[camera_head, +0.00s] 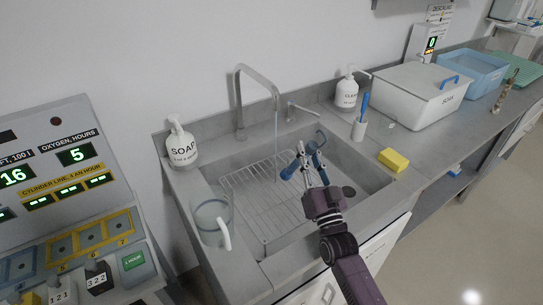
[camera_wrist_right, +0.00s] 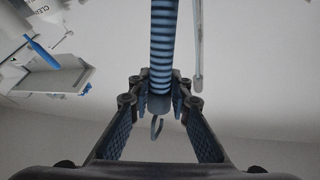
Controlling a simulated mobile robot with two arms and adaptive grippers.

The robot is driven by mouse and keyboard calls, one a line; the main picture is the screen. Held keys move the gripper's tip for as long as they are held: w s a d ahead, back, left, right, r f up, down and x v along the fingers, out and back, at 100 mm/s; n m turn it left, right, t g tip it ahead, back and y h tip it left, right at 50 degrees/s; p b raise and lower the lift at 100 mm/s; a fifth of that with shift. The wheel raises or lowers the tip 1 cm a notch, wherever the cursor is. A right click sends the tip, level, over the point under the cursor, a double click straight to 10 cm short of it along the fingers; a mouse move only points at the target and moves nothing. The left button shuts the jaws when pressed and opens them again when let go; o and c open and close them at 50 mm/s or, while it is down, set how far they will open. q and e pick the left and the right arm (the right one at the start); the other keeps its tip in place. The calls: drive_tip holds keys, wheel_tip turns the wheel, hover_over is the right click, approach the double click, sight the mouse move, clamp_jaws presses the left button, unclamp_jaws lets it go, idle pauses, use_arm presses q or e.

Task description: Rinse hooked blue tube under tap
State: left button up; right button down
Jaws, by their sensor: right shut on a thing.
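My right gripper (camera_head: 308,166) is over the sink basin, shut on the blue tube (camera_head: 291,168). In the right wrist view, the ribbed blue tube (camera_wrist_right: 163,50) runs between the fingers (camera_wrist_right: 160,103) with a small hook at its near end. The hook also shows at the tube's right in the head view. The curved metal tap (camera_head: 239,95) stands at the sink's back edge. A thin water stream (camera_head: 276,125) falls from its spout, left of the tube; I see a gap between them in this view. My left gripper is not in view.
A wire rack (camera_head: 245,190) lies in the sink (camera_head: 382,192). A clear jug (camera_head: 210,222) stands at its left front, a soap bottle (camera_head: 182,145) behind.

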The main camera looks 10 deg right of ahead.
sight(320, 148)
drive_tip(key=shift+s+d+r+p, duration=0.25)
drive_tip(key=shift+r+p, duration=0.15)
drive_tip(key=shift+p, duration=0.1)
drive_tip(key=s+d+r+p, duration=0.1)
drive_tip(key=s+r+p, duration=0.1)
drive_tip(key=shift+d+r+p, duration=0.15)
drive_tip(key=shift+d+p, duration=0.25)
drive_tip(key=shift+s+d+r+p, duration=0.5)
drive_tip(key=shift+s+d+p, duration=0.05)
drive_tip(key=shift+s+p, duration=0.1)
